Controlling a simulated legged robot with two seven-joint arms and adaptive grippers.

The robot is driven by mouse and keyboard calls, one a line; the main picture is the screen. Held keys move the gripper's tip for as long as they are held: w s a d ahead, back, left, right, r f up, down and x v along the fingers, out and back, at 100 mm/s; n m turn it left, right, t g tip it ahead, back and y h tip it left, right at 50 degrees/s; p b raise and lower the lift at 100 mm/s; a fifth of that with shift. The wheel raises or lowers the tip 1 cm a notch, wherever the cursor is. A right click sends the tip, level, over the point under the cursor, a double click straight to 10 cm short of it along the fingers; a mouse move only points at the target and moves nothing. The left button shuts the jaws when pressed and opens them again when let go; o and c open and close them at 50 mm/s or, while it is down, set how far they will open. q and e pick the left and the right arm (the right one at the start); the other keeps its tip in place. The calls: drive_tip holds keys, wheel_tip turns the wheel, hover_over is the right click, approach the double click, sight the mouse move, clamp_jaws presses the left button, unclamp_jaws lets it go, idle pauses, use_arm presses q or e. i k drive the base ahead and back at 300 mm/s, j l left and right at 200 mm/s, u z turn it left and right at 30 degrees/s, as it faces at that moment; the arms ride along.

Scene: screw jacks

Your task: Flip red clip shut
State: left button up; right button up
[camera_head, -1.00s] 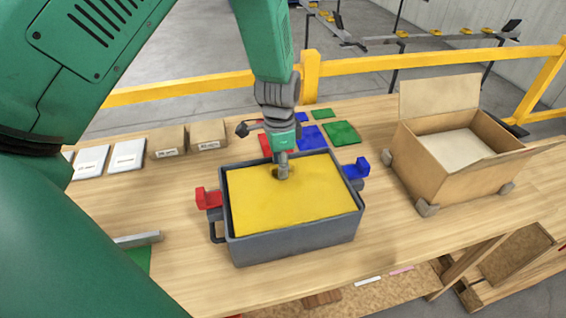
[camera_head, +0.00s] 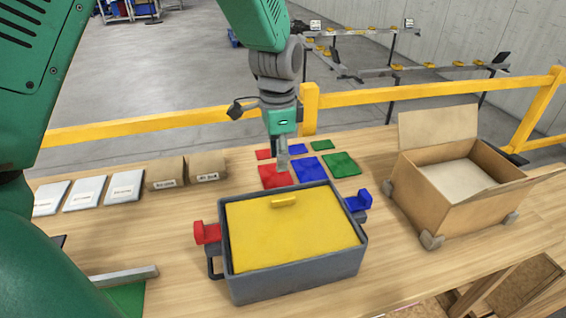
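The red clip (camera_head: 207,233) sticks out from the left side of a grey case (camera_head: 297,275) on the table. The case has a yellow lid or panel (camera_head: 295,235) with a small raised yellow handle (camera_head: 284,202). A blue clip (camera_head: 357,201) stands on its right side. My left gripper (camera_head: 282,167) hangs above the far edge of the case, apart from the handle and both clips. Its fingers look close together, but the gap between them is too small to judge. My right gripper is not in view.
Red, blue and green flat pieces (camera_head: 307,168) lie behind the case. An open cardboard box (camera_head: 455,185) stands to the right. White packets (camera_head: 84,193) and small cardboard boxes (camera_head: 187,171) line the left back. A yellow rail (camera_head: 400,96) runs behind the table.

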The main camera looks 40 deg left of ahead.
sight(203, 235)
drive_tip(key=k, duration=1)
